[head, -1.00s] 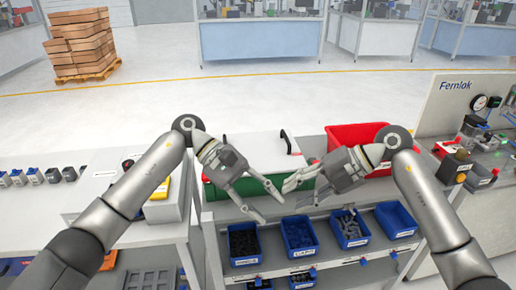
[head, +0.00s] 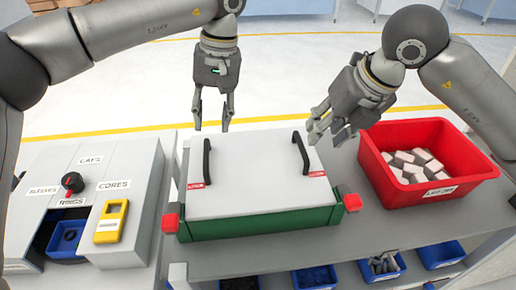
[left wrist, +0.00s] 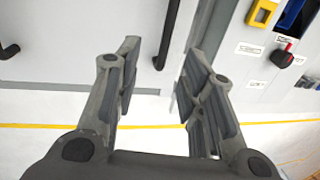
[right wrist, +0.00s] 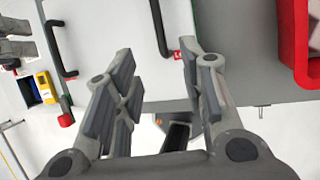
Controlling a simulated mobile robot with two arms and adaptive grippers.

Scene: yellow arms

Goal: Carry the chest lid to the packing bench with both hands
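The chest lid (head: 250,170) is a flat white panel lying on the green chest (head: 262,222). It has a black left handle (head: 206,160) and a black right handle (head: 300,152); both also show in the wrist views. My left gripper (head: 213,124) is open and empty, fingers pointing down, above and behind the left handle. My right gripper (head: 332,138) is open and empty, to the right of the right handle and apart from it. Red corner blocks (head: 351,202) sit at the chest's sides. I cannot tell which surface is the packing bench.
A red bin (head: 440,195) of pale blocks stands right of the chest, below my right arm. A white sorting unit with a yellow device (head: 111,221) and black knob stands left. Blue bins (head: 382,268) sit on a lower shelf in front. Open floor lies behind.

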